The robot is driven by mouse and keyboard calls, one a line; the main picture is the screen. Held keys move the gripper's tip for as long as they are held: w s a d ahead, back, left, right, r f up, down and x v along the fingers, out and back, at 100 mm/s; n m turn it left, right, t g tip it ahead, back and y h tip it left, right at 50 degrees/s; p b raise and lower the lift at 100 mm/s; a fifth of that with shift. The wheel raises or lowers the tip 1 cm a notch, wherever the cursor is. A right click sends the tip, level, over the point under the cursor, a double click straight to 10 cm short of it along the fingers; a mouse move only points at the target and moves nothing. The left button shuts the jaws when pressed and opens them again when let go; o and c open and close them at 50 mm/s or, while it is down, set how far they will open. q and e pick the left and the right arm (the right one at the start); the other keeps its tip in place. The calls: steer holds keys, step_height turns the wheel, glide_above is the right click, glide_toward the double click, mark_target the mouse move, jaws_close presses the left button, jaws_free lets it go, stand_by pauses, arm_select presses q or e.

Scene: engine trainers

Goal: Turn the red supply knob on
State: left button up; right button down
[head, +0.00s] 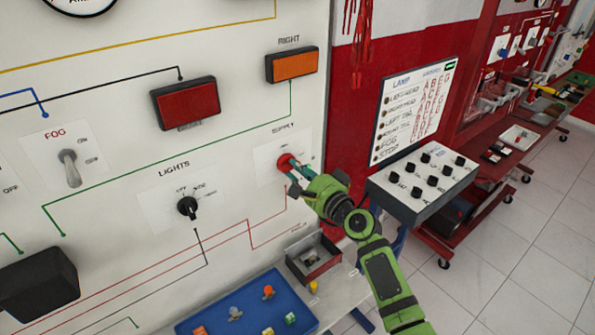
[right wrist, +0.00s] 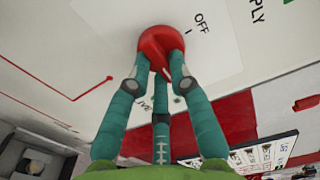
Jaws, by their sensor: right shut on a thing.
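The red supply knob (head: 284,162) is on a white plate on the upright panel, below the orange right lamp. It also shows in the right wrist view (right wrist: 154,39), with the printed word OFF on the plate beside it. My right gripper (head: 291,174) reaches the knob from the lower right. In the right wrist view its teal fingers (right wrist: 160,75) are closed around the knob and touch it. The fingers hide part of the knob, and its exact setting is hard to tell. My left gripper is not in view.
A black lights knob (head: 187,207) and a fog toggle switch (head: 70,170) are on the panel to the left. A grey box with several black knobs (head: 420,182) stands to the right. A blue tray (head: 250,299) and a small open bin (head: 314,258) lie below.

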steer(key=c, duration=1.1)
jaws_free()
steer(key=shift+s, duration=0.1)
steer(key=v, duration=1.2)
